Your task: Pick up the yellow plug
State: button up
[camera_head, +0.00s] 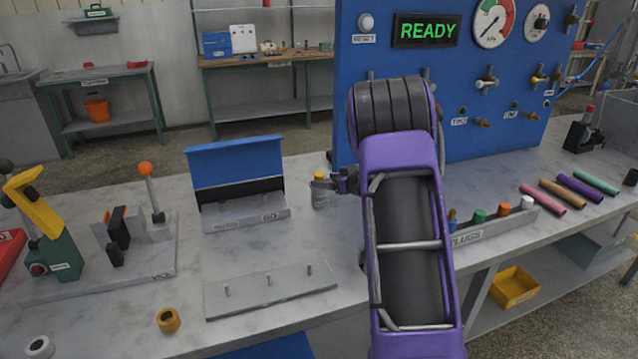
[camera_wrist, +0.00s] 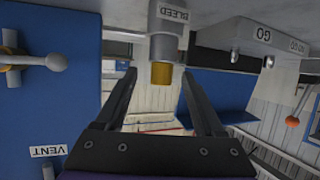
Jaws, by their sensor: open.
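The yellow plug (camera_head: 319,177) sits on top of a short grey cylinder (camera_head: 320,192) on the bench, right of the blue-backed block. In the wrist view, which is upside down, the yellow plug (camera_wrist: 161,74) points downward from the grey cylinder labelled BLEED (camera_wrist: 168,28). My gripper (camera_wrist: 159,74) is open, with one finger either side of the plug in that picture. No contact shows, and the exact depth is hard to tell. In the head view my gripper (camera_head: 335,184) reaches in from the right at about plug height, partly hidden by my purple arm.
The blue panel (camera_head: 480,95) with gauges and valves rises close behind my arm. The blue-backed block (camera_head: 240,180) stands just left of the cylinder. A PLUGS rack (camera_head: 490,232) with coloured plugs lies right of my arm. A pegged plate (camera_head: 270,291) lies in front.

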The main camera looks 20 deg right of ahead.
jog(key=x, duration=0.4)
jog(key=b+x, duration=0.1)
jog(key=x, duration=0.1)
jog(key=shift+w+a+r, duration=0.2)
jog(key=shift+w, duration=0.15)
grip_shut()
